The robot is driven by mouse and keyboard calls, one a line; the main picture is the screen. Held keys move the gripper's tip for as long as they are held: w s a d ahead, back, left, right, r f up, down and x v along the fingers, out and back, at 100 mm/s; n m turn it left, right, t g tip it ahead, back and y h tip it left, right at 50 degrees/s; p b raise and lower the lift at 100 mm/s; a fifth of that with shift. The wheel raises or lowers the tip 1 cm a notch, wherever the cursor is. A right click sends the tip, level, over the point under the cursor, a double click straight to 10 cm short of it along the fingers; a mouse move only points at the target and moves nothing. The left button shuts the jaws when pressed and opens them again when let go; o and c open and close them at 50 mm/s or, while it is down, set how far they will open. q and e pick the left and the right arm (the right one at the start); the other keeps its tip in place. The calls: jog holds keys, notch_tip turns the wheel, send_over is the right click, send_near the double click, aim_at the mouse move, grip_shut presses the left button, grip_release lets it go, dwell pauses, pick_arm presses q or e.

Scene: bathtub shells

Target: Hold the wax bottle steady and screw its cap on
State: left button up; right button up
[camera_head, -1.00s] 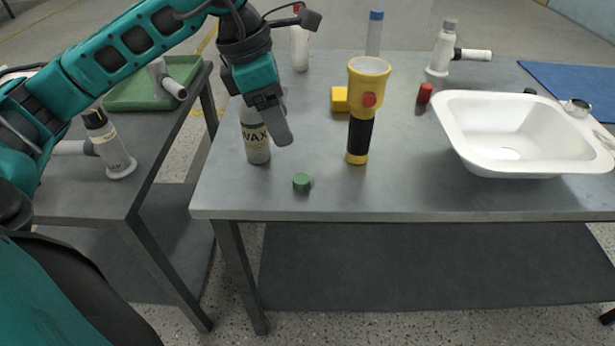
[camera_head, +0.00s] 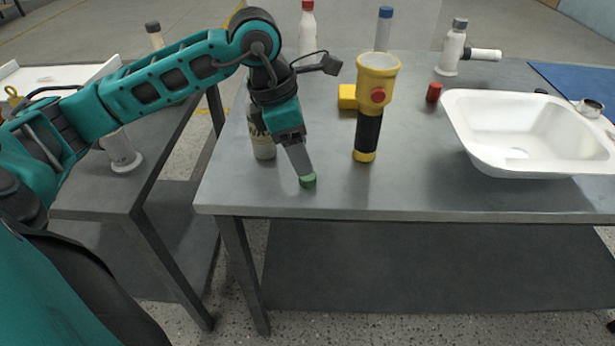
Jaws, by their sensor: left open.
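The wax bottle (camera_head: 263,146) stands upright on the grey table, partly hidden behind my left gripper. Its top is hidden by the gripper and wrist. My right gripper is not in view.
A yellow and black flashlight (camera_head: 368,135) stands right of the gripper, with a yellow block (camera_head: 347,96) behind it. A white basin (camera_head: 462,140) fills the right side. A red cap (camera_head: 433,92) lies between. The front middle of the table (camera_head: 390,195) is clear.

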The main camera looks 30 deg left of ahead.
aim_at(307, 179)
pick_arm(q)
jog(key=b+x, duration=0.1)
jog(key=x, duration=0.4)
jog(key=shift+s+f, duration=0.15)
dwell(0.3)
jog(key=c, duration=1.1)
